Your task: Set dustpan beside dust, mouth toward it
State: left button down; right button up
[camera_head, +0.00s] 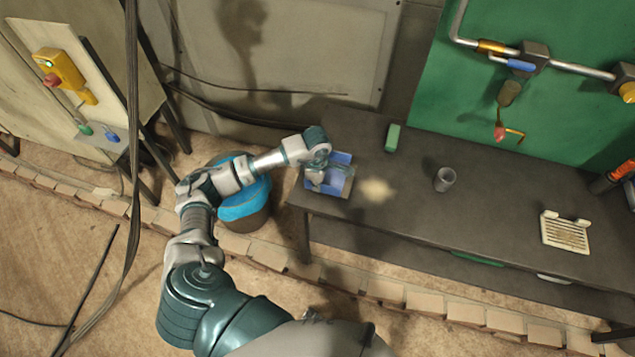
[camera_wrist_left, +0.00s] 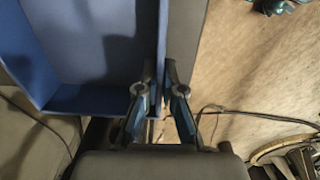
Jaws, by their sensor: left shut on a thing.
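The blue dustpan (camera_head: 337,184) is at the left end of the dark bench, just left of a pale patch of dust (camera_head: 376,190). A narrow strip of bench shows between them. My left gripper (camera_head: 317,176) is at the pan's left part and covers some of it. In the left wrist view, the fingers (camera_wrist_left: 160,88) are closed on a thin upright blue wall of the dustpan (camera_wrist_left: 85,97). Which side is the pan's mouth is hard to tell. I cannot tell whether its underside touches the bench. My right gripper is not in view.
On the bench (camera_head: 480,215) stand a green block (camera_head: 393,138), a grey cup (camera_head: 445,179) and a cream slatted rack (camera_head: 565,232). A bin with a blue liner (camera_head: 245,200) stands on the floor left of the bench. Pipes and valves run along the green panel behind.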

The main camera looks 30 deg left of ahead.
pick_arm(q)
jog(key=shift+w+a+f, duration=0.1)
jog(key=shift+w+a, duration=0.4)
jog(key=shift+w, duration=0.4)
notch_tip(320, 180, down, 3)
jog(key=shift+r+p, duration=0.15)
jog(key=shift+p, duration=0.3)
jog(key=shift+a+f, duration=0.1)
jog(key=shift+f, duration=0.3)
jog(key=c, duration=1.3)
grip_release()
notch_tip(320, 180, up, 12)
jog(key=shift+s+b, duration=0.1)
jog(key=shift+b, duration=0.75)
